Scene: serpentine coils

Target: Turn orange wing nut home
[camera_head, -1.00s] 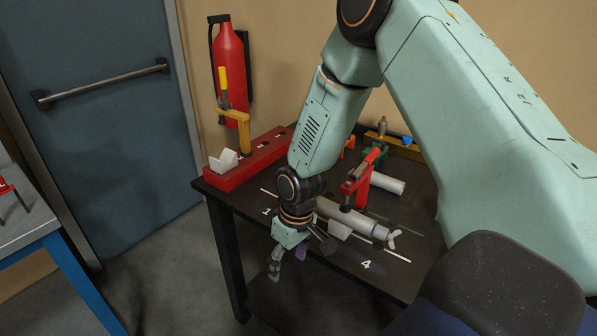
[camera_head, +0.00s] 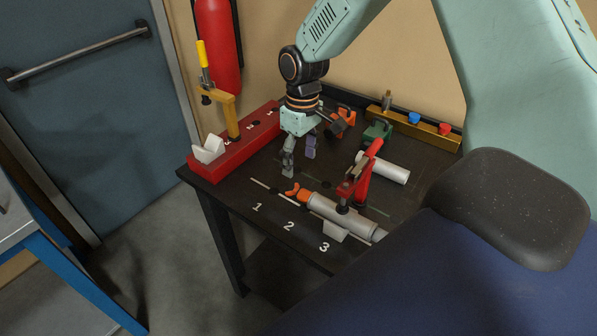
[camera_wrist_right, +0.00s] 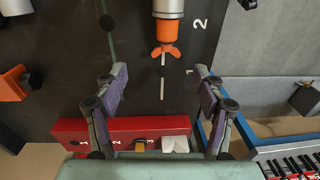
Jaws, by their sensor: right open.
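The orange wing nut (camera_head: 294,191) sits at the left end of a grey cylinder (camera_head: 334,212) lying on the dark table (camera_head: 262,222). In the right wrist view, the orange wing nut (camera_wrist_right: 165,50) is on a thin rod beyond an orange collar (camera_wrist_right: 169,29). My right gripper (camera_head: 299,161) points down behind the wing nut, open and empty. In the wrist view, the right gripper (camera_wrist_right: 161,84) has its fingers spread on either side, apart from the nut. The cylinder's right end is hidden behind my body. My left gripper is out of view.
A red block (camera_head: 232,150) with a yellow-handled clamp (camera_head: 228,105) lies along the left edge. A white cylinder (camera_head: 385,168) and a brass-coloured rack (camera_head: 415,127) are behind. Bare table lies in front, by the numbers.

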